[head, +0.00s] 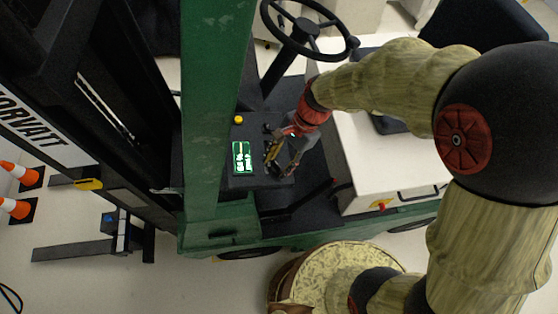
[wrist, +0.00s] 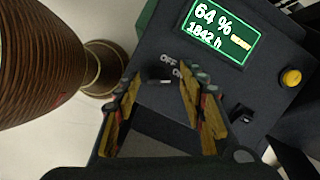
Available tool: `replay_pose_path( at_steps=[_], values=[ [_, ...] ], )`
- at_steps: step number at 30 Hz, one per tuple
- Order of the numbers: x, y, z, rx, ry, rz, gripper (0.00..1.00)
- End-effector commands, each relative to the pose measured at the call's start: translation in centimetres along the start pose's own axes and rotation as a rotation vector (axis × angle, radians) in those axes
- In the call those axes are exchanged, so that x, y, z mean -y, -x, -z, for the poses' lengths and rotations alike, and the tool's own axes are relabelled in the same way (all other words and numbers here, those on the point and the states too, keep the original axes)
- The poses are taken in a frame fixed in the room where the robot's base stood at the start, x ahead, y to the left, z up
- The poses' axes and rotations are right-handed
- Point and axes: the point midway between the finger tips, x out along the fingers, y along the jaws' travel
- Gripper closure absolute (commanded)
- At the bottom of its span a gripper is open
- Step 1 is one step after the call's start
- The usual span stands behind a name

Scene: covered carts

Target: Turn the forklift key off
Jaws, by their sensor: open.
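The forklift's dark control panel (wrist: 225,85) carries a lit green display (wrist: 222,28) reading 64 % and 1842 h. The labels OFF and ON are printed below the display. The key (wrist: 158,81) seems to be the small dark piece with a pale edge beside these labels; which label it points to is unclear. My gripper (wrist: 160,88) is open, one finger on each side of that spot, with no clear contact on it. In the head view my gripper (head: 280,150) is over the panel, right of the display (head: 242,157), and hides the key.
A yellow button (wrist: 291,77) and a small black switch (wrist: 243,115) are on the panel right of my gripper. A green mast post (head: 212,120) stands left of the panel. A round patterned drum (head: 325,270) is in front.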

Motion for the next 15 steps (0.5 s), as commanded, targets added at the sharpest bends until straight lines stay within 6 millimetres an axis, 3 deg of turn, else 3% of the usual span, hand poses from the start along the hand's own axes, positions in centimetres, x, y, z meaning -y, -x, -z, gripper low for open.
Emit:
replay_pose_path(
  at_steps=[2,15],
  values=[
    [0.0,0.01,0.01,0.0,0.0,0.0,0.59],
    [-0.01,0.04,0.01,0.0,0.0,0.0,0.84]
  ],
)
